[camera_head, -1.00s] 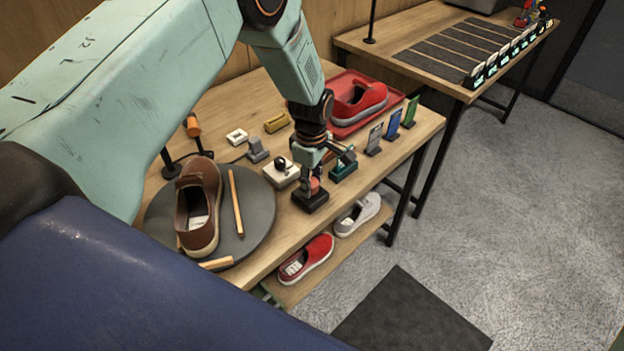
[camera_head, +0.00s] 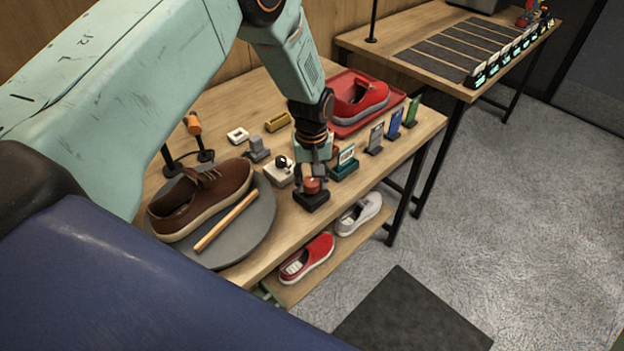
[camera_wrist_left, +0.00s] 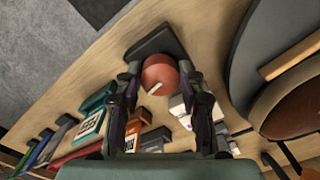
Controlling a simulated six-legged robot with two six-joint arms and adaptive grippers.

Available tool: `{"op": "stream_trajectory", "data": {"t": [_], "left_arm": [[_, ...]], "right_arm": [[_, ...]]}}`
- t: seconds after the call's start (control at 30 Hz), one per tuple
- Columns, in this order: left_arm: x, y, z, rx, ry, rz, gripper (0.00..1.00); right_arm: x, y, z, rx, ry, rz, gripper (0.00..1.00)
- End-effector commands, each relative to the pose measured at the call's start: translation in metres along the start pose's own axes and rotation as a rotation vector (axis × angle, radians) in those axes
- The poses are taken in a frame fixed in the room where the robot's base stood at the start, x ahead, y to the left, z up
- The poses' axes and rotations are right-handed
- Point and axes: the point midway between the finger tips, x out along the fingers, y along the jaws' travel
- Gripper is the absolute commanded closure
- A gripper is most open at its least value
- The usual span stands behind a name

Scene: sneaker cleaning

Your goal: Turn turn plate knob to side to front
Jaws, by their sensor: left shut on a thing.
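The turn plate knob (camera_head: 312,186) is a round red knob with a white pointer mark on a black base (camera_head: 312,202) near the bench's front edge. My left gripper (camera_head: 312,180) reaches down onto it and is shut on it. In the left wrist view the knob (camera_wrist_left: 160,75) sits between the two fingers (camera_wrist_left: 160,85), its white mark pointing to the lower left. The grey turn plate (camera_head: 262,225) lies left of the knob and bears a brown shoe (camera_head: 205,198), side-on with its toe to the left. My right gripper does not show.
A white box with a black knob (camera_head: 280,172) and a teal stand (camera_head: 345,165) stand close to the gripper. A red tray (camera_head: 345,126) with a red shoe (camera_head: 360,98) is behind. A red sneaker (camera_head: 308,258) and a grey shoe (camera_head: 358,212) lie on the lower shelf.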

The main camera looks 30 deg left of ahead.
Motion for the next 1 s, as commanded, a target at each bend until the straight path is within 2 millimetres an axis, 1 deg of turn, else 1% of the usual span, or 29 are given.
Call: {"op": "stream_trajectory", "data": {"t": [0.2, 0.4, 0.93, 0.97, 1.0], "left_arm": [[-0.0005, -0.0001, -0.0012, 0.114, 0.003, 0.001, 0.93], [-0.0007, 0.0000, -0.0014, 0.171, 0.003, 0.002, 0.93], [-0.0011, 0.0004, -0.0018, 0.193, 0.005, 0.003, 0.93], [-0.0011, 0.0005, -0.0018, 0.193, 0.005, 0.003, 0.60], [-0.0011, 0.0005, -0.0019, 0.193, 0.005, 0.003, 0.57]], "right_arm": [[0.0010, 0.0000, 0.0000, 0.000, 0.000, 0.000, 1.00], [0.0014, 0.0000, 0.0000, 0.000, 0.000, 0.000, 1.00], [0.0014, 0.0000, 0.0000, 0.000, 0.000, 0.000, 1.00], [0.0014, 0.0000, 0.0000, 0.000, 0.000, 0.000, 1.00], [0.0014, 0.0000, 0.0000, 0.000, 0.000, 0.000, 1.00]]}}
